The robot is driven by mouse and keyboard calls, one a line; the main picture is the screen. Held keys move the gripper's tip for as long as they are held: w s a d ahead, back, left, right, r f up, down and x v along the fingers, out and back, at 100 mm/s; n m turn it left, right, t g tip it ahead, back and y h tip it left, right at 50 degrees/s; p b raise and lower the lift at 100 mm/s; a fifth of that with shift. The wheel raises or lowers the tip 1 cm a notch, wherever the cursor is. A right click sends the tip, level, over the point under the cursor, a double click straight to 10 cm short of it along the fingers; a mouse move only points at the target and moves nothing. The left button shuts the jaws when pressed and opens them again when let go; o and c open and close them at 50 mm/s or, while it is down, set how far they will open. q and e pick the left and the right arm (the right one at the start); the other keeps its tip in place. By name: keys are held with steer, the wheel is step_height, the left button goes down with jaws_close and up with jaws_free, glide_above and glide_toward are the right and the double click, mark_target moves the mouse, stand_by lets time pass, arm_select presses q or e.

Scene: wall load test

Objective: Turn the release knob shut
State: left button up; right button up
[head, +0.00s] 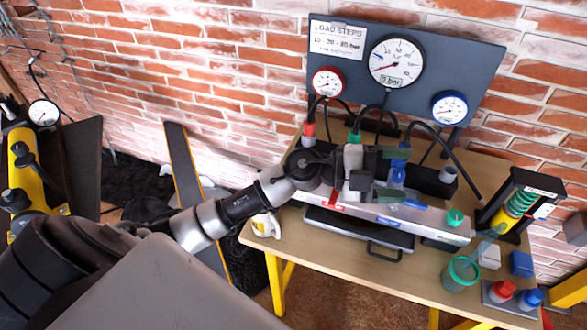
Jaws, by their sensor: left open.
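My left gripper (378,172) reaches from the left over the pump block (437,222) on the table. Its dark fingers are apart. A small blue knob-like part (397,173) shows at the fingertips; whether they touch it I cannot tell. A green knob (455,218) stands on the block's right end, clear of the gripper. No label shows which is the release knob, and the gripper hides part of the block. The large gauge (396,62) above reads 0 bar. My right gripper is not in view.
The dark panel (470,65) carries a red-rimmed gauge (328,83) and a blue-rimmed gauge (449,107); black hoses hang below. A green-spring unit (520,203), green cup (461,272), red knob (502,289) and blue knob (530,298) stand right. The wooden table (345,262) is bare at front.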

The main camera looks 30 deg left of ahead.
arm_select(q)
steer(key=w+a+f+m+g+y, duration=0.25)
steer(key=a+f+g+y, duration=0.35)
steer(key=a+f+y, duration=0.3)
steer(key=a+r+n+y, duration=0.1)
steer(key=a+y, duration=0.1)
steer(key=a, duration=0.3)
steer(key=a+n+g+y, duration=0.1)
steer(key=a+y, duration=0.2)
steer(key=a, duration=0.2)
steer(key=w+a+r+n+g+y, duration=0.1)
steer(key=a+n+y, duration=0.1)
steer(key=a, duration=0.3)
steer(key=shift+a+r+y, duration=0.2)
steer(key=shift+r+y, duration=0.1)
steer(key=shift+y, duration=0.3)
step_height(320, 180, down, 10)
steer(key=shift+f+p, duration=0.15)
steer(key=shift+p, duration=0.55)
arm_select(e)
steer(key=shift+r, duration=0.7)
arm_select(q)
steer(key=shift+c, duration=0.2)
steer(key=shift+d, duration=0.1)
steer(key=c, duration=0.9)
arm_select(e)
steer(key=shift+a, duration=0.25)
